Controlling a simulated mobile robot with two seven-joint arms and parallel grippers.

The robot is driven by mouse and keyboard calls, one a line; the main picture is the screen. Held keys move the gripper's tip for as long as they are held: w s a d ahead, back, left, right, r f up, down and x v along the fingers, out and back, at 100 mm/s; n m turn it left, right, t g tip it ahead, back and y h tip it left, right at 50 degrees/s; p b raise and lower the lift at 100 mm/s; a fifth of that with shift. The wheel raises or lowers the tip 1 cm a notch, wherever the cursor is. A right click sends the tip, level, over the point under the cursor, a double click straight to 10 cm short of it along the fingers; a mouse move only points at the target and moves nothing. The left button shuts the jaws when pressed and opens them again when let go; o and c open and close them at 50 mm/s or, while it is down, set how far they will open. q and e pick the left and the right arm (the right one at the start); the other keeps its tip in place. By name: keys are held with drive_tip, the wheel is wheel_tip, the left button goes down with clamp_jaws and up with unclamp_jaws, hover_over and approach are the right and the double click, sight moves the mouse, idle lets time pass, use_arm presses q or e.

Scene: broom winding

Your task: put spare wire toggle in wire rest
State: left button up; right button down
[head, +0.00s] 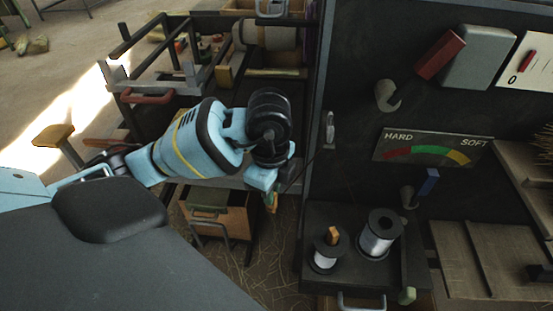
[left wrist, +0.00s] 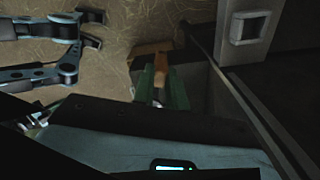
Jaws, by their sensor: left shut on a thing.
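In the head view my left arm reaches in from the left, and its gripper (head: 271,197) hangs beside the dark panel's left edge. It is shut on a small orange-brown piece, which I take to be the spare wire toggle (left wrist: 165,72). In the left wrist view the toggle shows between two green tips, partly hidden by them. It is held in the air. A spool (head: 324,258) with another orange toggle (head: 333,235) stands on the dark shelf. I cannot tell which fitting is the wire rest.
A second spool (head: 380,234) stands beside the first. Above them, a blue toggle (head: 429,182) sits by a grey peg on the dark panel (head: 350,180). A metal fitting (head: 329,130) is near the panel's left edge.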

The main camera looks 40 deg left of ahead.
use_arm(q)
drive_tip(key=w+a, duration=0.2)
drive_tip(key=w, duration=0.1)
drive_tip(key=w+a, duration=0.3)
drive_tip(key=w, duration=0.1)
drive_tip(key=w+a+f+b, duration=0.1)
drive_tip(key=w+a, duration=0.2)
drive_tip(key=w, duration=0.1)
drive_tip(key=shift+w+a+f, duration=0.1)
drive_tip(key=shift+w, duration=0.05)
drive_tip(key=shift+w+a+f, duration=0.2)
drive_tip(key=shift+w+f, duration=0.05)
drive_tip(key=shift+f, duration=0.35)
drive_tip(key=shift+w+a+f, duration=0.2)
drive_tip(key=shift+w+f, duration=0.05)
drive_tip(key=shift+f, duration=0.4)
drive_tip(key=shift+w+a+f, duration=0.2)
drive_tip(key=shift+w+f, duration=0.05)
drive_tip(key=shift+f, duration=0.35)
drive_tip(key=shift+f, duration=0.1)
drive_tip(key=o, duration=0.7)
drive_tip(key=shift+o, duration=0.2)
